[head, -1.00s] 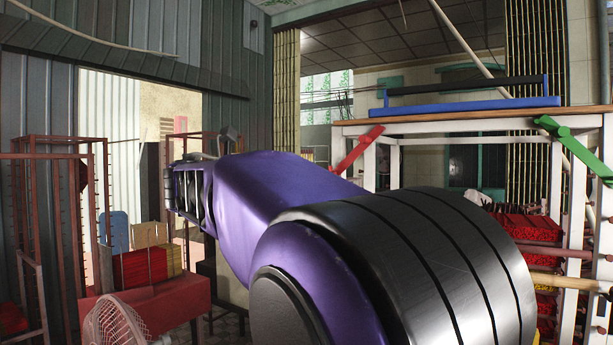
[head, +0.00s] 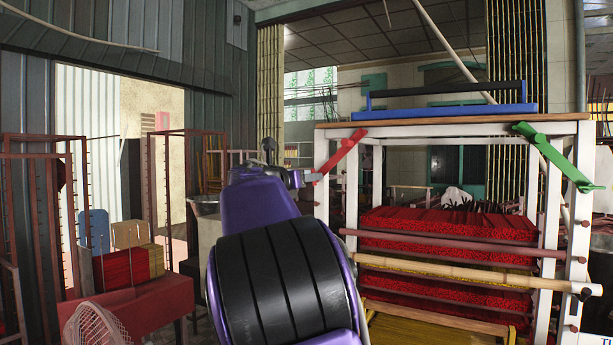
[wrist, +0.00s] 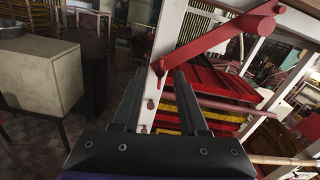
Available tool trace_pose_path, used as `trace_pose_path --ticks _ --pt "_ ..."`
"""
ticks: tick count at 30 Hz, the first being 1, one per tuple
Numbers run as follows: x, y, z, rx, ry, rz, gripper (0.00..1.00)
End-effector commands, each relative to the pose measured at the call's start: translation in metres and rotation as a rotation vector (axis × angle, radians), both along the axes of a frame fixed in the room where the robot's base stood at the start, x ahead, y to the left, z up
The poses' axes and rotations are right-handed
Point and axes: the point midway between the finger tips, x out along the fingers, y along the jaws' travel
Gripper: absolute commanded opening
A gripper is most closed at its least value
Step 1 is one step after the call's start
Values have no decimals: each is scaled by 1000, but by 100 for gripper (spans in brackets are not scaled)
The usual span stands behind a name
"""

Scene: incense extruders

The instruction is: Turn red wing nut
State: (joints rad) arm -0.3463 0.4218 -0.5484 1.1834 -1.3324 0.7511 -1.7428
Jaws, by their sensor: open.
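The red wing nut (head: 338,155) is a slanted red bar on the front left post of a white rack (head: 322,195). Its lower end points down-left in the head view. In the wrist view the red wing nut (wrist: 215,38) runs from upper right down to a small end that shows between my fingertips. My gripper (wrist: 158,76) is open, with one finger to each side of that end in the picture. I cannot tell whether it touches. In the head view my gripper (head: 303,177) is small and partly hidden by my arm, close to the wing nut's lower end.
A green wing nut (head: 553,155) sits on the rack's right post. The rack holds red incense bundles (head: 445,222) and crossbars. A blue tray (head: 455,111) lies on top. A pale cabinet (wrist: 45,75) stands at left in the wrist view. A fan (head: 90,325) is at lower left.

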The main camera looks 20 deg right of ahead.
Motion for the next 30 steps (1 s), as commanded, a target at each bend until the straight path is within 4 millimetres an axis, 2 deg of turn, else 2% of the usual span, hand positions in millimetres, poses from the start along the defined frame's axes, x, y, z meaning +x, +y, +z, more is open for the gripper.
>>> trace_pose_path --ticks 11,14,18,19,30 --pt "5 -6 0 -1 -1 0 42" --pt "5 -6 0 -1 -1 0 28" --pt "4 -6 0 0 0 0 3" --pt "4 -6 0 0 0 0 0" --pt "4 -6 0 3 -4 0 0"
